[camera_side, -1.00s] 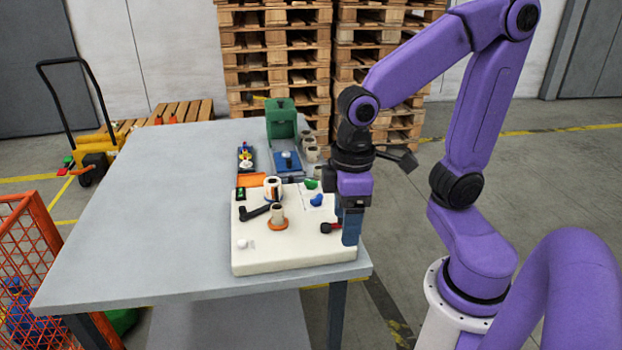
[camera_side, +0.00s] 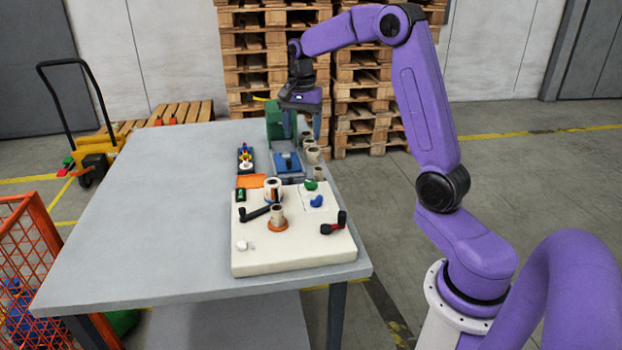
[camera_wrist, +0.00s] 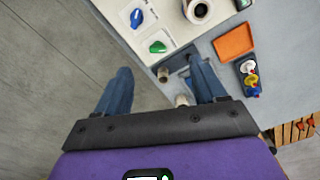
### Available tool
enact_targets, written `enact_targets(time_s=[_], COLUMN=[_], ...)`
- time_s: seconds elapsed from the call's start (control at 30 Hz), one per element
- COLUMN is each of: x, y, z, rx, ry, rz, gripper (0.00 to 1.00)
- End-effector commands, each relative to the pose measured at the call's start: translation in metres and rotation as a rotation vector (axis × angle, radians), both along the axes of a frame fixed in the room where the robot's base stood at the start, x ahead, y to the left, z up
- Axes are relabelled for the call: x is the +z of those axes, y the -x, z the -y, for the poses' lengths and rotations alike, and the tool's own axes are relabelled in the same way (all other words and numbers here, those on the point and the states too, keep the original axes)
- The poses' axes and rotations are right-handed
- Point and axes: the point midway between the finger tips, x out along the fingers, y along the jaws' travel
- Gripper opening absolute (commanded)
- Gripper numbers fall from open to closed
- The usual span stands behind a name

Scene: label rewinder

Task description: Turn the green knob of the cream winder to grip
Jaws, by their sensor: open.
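The cream winder (camera_side: 300,250) is a flat cream block on the table; part of its top shows in the wrist view (camera_wrist: 165,20). Its green knob (camera_side: 310,185) is at the far right corner, beside a blue knob (camera_side: 316,201). In the wrist view the green knob (camera_wrist: 157,47) and blue knob (camera_wrist: 136,18) lie beyond my fingertips. My gripper (camera_side: 302,128) is open and empty, up behind the winder over the far end of the table. Its two blue fingers (camera_wrist: 160,72) are wide apart, and neither touches the green knob.
On the winder are a black crank (camera_side: 255,213), a red-and-black handle (camera_side: 334,224) and a roll (camera_side: 272,189). Behind it are an orange tray (camera_side: 251,181), a green machine (camera_side: 278,120) and several small rolls (camera_side: 313,154). The table's left side is clear.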

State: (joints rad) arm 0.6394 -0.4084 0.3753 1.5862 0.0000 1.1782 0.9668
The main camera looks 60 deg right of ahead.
Motion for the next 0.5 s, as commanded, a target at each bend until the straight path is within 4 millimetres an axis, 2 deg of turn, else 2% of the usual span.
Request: enact_targets(time_s=[0.03,0.1,0.2,0.37,0.5], x=[-0.001,-0.002,-0.003,-0.01,-0.029], y=[-0.002,-0.004,-0.004,-0.004,-0.003], z=[0.015,0.03,0.043,0.047,0.047], rx=[-0.063,-0.129,-0.184,-0.203,-0.201], ry=[0.0,-0.001,-0.001,-0.001,-0.002], rz=[0.0,-0.001,-0.002,-0.003,-0.007], gripper=[0.7,0.7,0.7,0.7,0.7])
